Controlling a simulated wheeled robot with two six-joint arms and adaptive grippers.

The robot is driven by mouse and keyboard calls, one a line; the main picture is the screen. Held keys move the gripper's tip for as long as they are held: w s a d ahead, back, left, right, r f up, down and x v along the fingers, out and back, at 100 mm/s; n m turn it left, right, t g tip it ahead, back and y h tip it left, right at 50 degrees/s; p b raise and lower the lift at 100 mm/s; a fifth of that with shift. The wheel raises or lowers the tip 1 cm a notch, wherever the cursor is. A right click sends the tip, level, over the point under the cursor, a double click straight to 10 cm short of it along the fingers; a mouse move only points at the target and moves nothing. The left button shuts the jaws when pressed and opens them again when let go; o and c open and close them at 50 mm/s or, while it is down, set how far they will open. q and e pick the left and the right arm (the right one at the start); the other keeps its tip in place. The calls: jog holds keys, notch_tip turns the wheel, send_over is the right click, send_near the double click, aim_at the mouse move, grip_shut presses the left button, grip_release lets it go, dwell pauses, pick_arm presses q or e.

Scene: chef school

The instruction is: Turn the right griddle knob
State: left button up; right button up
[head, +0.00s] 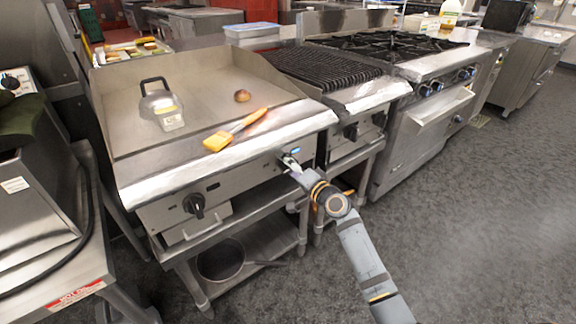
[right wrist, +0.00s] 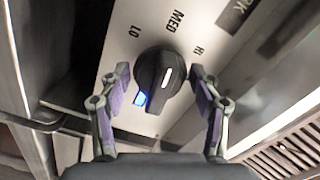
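The right griddle knob (right wrist: 158,78) is black with a white pointer line, on the steel front panel (right wrist: 125,25) marked LO, MED and HI. A blue light glows at its lower left side. In the right wrist view my right gripper (right wrist: 160,82) is open, with one finger on each side of the knob and a visible gap to both. In the head view my right gripper (head: 287,159) is at the right end of the griddle's front panel and hides most of this knob. The left griddle knob (head: 194,205) is black and uncovered. My left gripper is not in view.
On the griddle (head: 205,75) are a press with a handle (head: 161,106), an orange brush (head: 235,130) and a small brown item (head: 242,96). A grill with its own knob (head: 351,132) stands close on the right. The floor (head: 470,230) at the right is clear.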

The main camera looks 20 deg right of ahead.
jog(key=v, duration=1.2)
